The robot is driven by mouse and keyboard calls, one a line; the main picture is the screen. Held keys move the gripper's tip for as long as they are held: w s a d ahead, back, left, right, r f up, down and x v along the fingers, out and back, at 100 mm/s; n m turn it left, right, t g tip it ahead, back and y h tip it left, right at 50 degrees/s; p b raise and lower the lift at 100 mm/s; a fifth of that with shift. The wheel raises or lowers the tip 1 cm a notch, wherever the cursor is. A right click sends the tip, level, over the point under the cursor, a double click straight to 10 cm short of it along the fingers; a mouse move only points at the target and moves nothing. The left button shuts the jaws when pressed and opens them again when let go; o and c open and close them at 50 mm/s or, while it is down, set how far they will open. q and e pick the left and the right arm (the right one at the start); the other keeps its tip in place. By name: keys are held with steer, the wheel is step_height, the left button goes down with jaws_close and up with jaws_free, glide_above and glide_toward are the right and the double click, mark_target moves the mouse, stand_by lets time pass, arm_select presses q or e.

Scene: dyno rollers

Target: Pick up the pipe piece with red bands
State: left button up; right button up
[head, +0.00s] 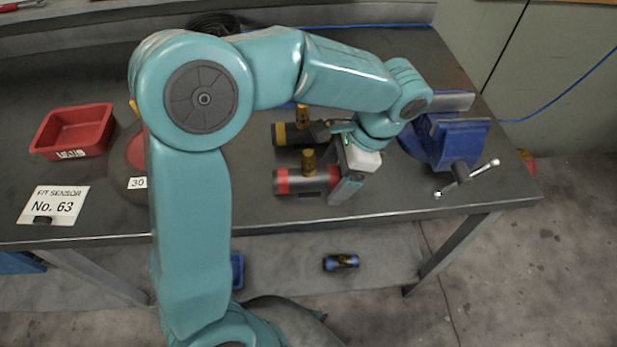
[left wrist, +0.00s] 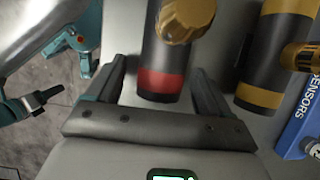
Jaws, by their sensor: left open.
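The pipe piece with red bands (head: 307,181) lies on the dark workbench near its front edge, a brass fitting on its top. In the left wrist view this pipe (left wrist: 163,75) has its red-banded end between my gripper's fingers, with a gap on either side. My left gripper (head: 331,165) is at the pipe's right end, open and empty; it also shows in the left wrist view (left wrist: 159,70). My right gripper is not in view.
A yellow-banded pipe piece (head: 288,134) lies just behind, close to one finger. A blue vise (head: 450,140) stands to the right. A red bin (head: 75,130) and a sign (head: 53,205) are at the left. A blue-banded piece (head: 341,262) lies below the bench.

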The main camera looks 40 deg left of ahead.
arm_select(q)
jaws_close()
steer(key=shift+r, duration=0.1)
